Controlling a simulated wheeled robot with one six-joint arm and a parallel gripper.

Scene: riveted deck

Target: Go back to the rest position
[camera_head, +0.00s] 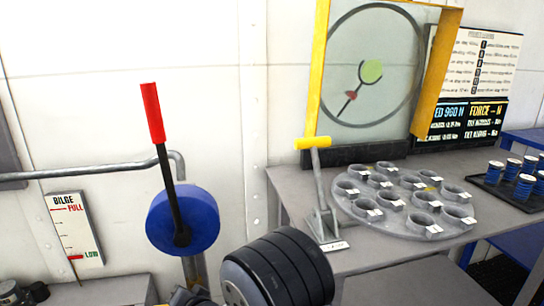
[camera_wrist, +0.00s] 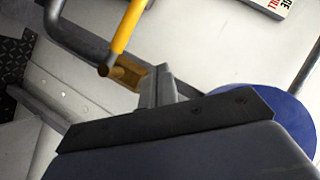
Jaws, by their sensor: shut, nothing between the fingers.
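My gripper (camera_wrist: 158,88) shows in the middle of the wrist view, its grey fingers together and empty beyond a dark crossbar. In that view it lies in front of a yellow bar with a brownish bracket (camera_wrist: 125,72); I cannot tell whether they touch. In the head view my dark arm covers the bottom middle, and the gripper is not clearly seen there. A red-handled lever (camera_head: 153,113) stands nearly upright, tilted a little left, on a blue disc (camera_head: 203,222). The blue disc also shows at the right of the wrist view (camera_wrist: 290,118).
A grey bench (camera_head: 375,262) at the right bears a round tray of cups (camera_head: 408,218), a yellow-topped lever (camera_head: 318,185) and a framed gauge (camera_head: 376,95). Blue-banded cylinders (camera_head: 525,188) stand farther right. A pipe (camera_head: 80,172) and a bilge sign (camera_head: 75,230) are on the left wall.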

